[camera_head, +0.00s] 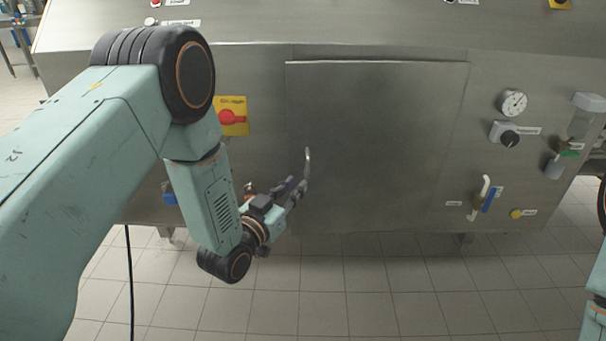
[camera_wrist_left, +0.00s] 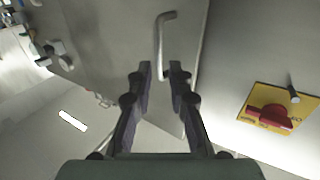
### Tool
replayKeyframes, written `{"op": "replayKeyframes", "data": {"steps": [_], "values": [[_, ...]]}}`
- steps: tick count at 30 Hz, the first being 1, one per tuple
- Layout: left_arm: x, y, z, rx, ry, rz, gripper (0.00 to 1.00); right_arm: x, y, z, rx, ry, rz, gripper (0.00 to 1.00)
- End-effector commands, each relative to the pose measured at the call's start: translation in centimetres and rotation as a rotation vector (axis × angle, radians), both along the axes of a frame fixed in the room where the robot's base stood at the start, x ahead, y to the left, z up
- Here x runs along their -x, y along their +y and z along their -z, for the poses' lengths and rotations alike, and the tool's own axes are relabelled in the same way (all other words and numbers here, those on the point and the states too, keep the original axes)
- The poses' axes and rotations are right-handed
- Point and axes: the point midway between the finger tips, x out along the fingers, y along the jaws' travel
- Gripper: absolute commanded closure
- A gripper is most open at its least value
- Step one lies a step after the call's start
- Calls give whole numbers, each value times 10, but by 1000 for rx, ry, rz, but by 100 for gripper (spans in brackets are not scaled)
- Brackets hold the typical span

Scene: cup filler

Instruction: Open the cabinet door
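The cabinet door (camera_head: 385,140) is a flat steel panel in the front of the machine, and it looks closed. It also shows in the left wrist view (camera_wrist_left: 110,40). Its curved metal handle (camera_head: 308,161) is near the door's left edge. My left gripper (camera_head: 300,188) is just below the handle in the head view. My right gripper is out of view.
A red switch on a yellow plate (camera_head: 231,117) is left of the door, close to my left arm; it also shows in the left wrist view (camera_wrist_left: 272,117). A gauge (camera_head: 513,102), a black knob (camera_head: 509,138) and valves are right of the door. Tiled floor (camera_head: 350,290) below is clear.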

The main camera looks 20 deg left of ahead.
Motion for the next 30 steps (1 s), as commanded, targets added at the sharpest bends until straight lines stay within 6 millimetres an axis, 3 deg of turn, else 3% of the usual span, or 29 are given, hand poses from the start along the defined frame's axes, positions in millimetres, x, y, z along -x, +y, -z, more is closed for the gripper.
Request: {"op": "replayKeyframes", "data": {"steps": [12, 24, 30], "values": [[-59, -13, 1, -1, -1, 0, 81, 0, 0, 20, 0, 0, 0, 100], [-67, -13, 0, 0, 2, -4, 81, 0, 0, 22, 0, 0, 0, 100], [-67, -13, 0, 0, 2, -4, 96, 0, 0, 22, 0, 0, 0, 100]]}}
